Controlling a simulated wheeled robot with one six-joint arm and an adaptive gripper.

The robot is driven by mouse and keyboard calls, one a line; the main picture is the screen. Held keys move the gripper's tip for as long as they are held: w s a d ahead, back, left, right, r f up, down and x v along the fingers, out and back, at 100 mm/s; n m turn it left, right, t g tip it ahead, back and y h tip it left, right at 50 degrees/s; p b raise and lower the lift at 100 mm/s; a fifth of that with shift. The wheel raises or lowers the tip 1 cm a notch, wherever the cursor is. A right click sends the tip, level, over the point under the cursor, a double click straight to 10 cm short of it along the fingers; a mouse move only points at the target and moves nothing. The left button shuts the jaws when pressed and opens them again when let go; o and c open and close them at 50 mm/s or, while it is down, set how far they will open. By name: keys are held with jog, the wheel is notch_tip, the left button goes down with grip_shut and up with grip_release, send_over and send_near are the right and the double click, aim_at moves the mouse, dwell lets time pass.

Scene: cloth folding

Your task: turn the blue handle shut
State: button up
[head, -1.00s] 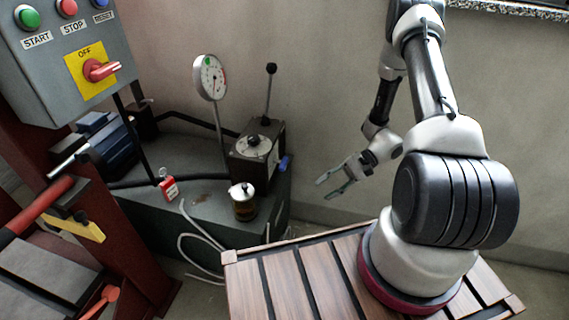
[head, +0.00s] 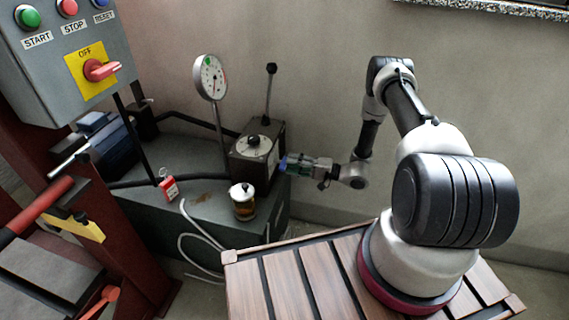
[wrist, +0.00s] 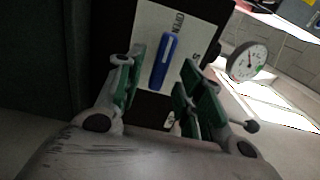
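The blue handle (wrist: 164,62) is a slim lever on a pale plate with lettering, part of it reading OPEN, on a dark valve block (head: 241,168). In the wrist view it stands between the two fingers of my gripper (wrist: 162,75), with a gap on each side. In the head view, my gripper (head: 292,161) reaches in from the right at the block's right side. Only a bit of the blue handle (head: 283,163) shows there, at the fingertips. The gripper is open and holds nothing.
A pressure gauge (head: 210,78) and a black-knobbed lever (head: 270,85) rise above the tank. The wall is close behind my arm.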

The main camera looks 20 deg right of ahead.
aim_at(284, 161)
jog(key=shift+x, duration=1.85)
jog(key=shift+c, duration=0.3)
grip_shut()
